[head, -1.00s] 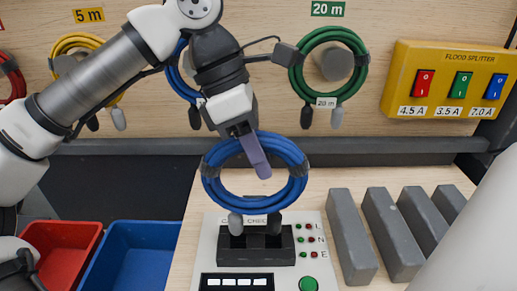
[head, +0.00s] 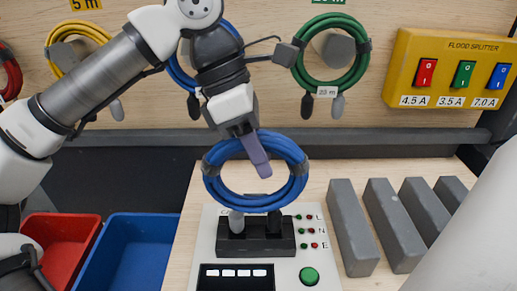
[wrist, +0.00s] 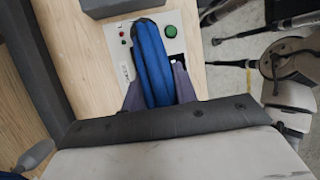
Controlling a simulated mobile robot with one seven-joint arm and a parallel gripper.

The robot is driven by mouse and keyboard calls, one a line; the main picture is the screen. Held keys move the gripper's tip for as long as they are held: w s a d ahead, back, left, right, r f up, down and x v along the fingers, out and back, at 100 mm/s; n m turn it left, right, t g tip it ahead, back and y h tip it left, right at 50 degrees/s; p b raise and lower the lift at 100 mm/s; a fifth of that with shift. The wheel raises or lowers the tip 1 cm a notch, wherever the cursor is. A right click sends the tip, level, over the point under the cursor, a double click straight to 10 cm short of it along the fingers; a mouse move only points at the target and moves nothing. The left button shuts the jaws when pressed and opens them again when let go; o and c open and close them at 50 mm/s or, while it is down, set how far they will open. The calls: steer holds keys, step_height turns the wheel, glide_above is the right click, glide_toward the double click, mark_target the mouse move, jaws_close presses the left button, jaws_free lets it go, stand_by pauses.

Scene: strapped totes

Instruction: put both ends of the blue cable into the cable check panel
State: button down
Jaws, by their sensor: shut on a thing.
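My gripper (head: 257,156) is shut on the top of the blue cable (head: 301,183), a coil held upright above the panel. In the wrist view the blue coil (wrist: 153,62) sits between the two purple fingers of my gripper (wrist: 160,85). The coil's two plugs, one light grey (head: 236,222) and one dark (head: 274,223), hang at its bottom, at the dark socket block of the cable check panel (head: 330,262). Their lower ends are hidden in or behind the block, so I cannot tell how deep they sit. The panel has small red and green lamps and a green button (head: 309,276).
Several grey blocks (head: 353,228) stand right of the panel. A red bin (head: 66,250) and a blue bin (head: 125,255) are at the left. A green cable (head: 333,87) and a yellow cable (head: 55,65) hang on the back wall, beside a yellow flood splitter box (head: 450,65).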

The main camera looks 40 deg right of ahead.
steer(key=shift+f+b, duration=1.25)
steer(key=shift+f, duration=0.4)
stand_by(1.4)
steer(key=c, duration=1)
jaws_free()
